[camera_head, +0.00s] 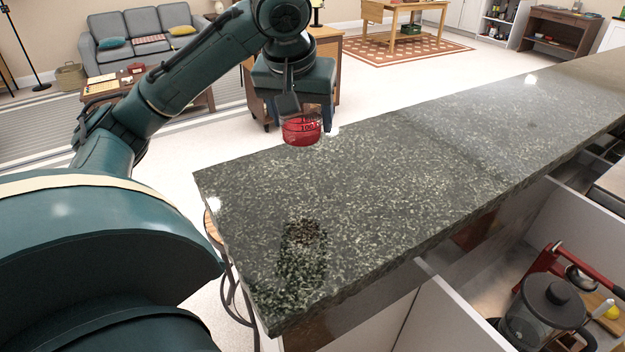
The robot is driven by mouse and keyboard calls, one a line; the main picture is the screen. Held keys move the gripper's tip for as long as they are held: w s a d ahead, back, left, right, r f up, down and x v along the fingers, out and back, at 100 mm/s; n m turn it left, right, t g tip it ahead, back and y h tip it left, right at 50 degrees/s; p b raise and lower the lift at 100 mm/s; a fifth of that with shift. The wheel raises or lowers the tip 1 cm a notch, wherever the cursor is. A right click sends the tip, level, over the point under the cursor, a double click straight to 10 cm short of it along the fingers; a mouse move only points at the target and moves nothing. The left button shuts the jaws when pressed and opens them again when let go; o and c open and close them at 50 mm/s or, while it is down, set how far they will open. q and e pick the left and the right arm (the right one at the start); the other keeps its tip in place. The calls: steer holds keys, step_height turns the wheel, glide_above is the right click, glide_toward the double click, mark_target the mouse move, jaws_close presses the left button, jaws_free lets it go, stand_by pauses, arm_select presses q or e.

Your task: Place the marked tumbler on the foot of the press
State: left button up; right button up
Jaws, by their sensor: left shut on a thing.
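My left gripper (290,104) hangs over the far left end of the dark stone counter, fingers pointing down. It is shut on a clear tumbler with red on it (302,131), which is held upright and partly hidden by the fingers. I cannot tell whether the red is a marking or contents. In the open drawer at the lower right, a red-framed device with a metal part (588,292) looks like the press; its foot is mostly hidden. My right gripper is not in view.
The speckled counter top (400,175) is bare. A dark-lidded glass jug (540,315) and a yellow item (611,311) are in the open drawer (455,325) below the counter's near edge. A stool (212,230) stands by the counter's left end.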

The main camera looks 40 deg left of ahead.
mark_target(291, 123)
arm_select(q)
steer(key=shift+w+a, duration=0.1)
steer(key=shift+a, duration=0.25)
steer(key=shift+f, duration=4.9)
steer(key=shift+f, duration=0.15)
steer(key=o, duration=1.2)
steer(key=v, duration=1.1)
steer(key=shift+o, duration=0.3)
steer(key=shift+s+d+r, duration=0.1)
steer(key=shift+s+r, duration=0.15)
steer(key=shift+r, duration=0.3)
